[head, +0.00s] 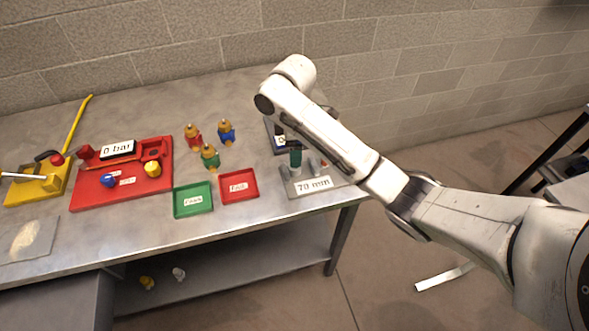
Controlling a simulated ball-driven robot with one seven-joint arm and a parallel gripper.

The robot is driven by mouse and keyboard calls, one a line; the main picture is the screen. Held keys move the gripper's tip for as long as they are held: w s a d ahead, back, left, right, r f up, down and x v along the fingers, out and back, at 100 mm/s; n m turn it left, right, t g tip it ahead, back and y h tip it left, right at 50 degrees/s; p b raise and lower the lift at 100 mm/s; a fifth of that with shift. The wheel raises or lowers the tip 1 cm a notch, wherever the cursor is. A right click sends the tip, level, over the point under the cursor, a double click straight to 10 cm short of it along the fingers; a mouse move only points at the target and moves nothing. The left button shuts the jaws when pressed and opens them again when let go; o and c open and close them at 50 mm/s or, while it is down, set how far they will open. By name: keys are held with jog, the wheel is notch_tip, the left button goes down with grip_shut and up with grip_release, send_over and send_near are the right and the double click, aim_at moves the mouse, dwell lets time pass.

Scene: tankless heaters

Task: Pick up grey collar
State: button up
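A small grey-white piece (179,274) lies on the lower shelf beside a yellow one. Another small grey piece (314,165) stands on the grey fixture (294,190) marked 70 mm, right of a dark green cylinder (295,157). I cannot tell which of them is the grey collar; both are too small to make out. My white arm reaches in from the right and passes over the back right of the table. No gripper fingers can be made out; the arm hides what is behind it.
A red station (88,194) reading 0 bar and a yellow tool (25,191) stand left. Red, blue and green brass-topped fittings stand mid-table. A green tray (193,213) and a red tray (239,198) lie near the front edge. A brick wall closes off the back.

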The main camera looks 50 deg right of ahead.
jog(key=shift+w+d+f+b, duration=0.1)
jog(key=shift+d+f+b, duration=0.1)
jog(key=shift+f+b, duration=1.9)
jog(key=shift+w+d+f+b, duration=0.1)
jog(key=shift+d+f+b, duration=0.1)
jog(key=shift+f+b, duration=1.85)
jog(key=shift+r, duration=0.1)
jog(key=c, duration=1.2)
jog(key=shift+c, duration=0.2)
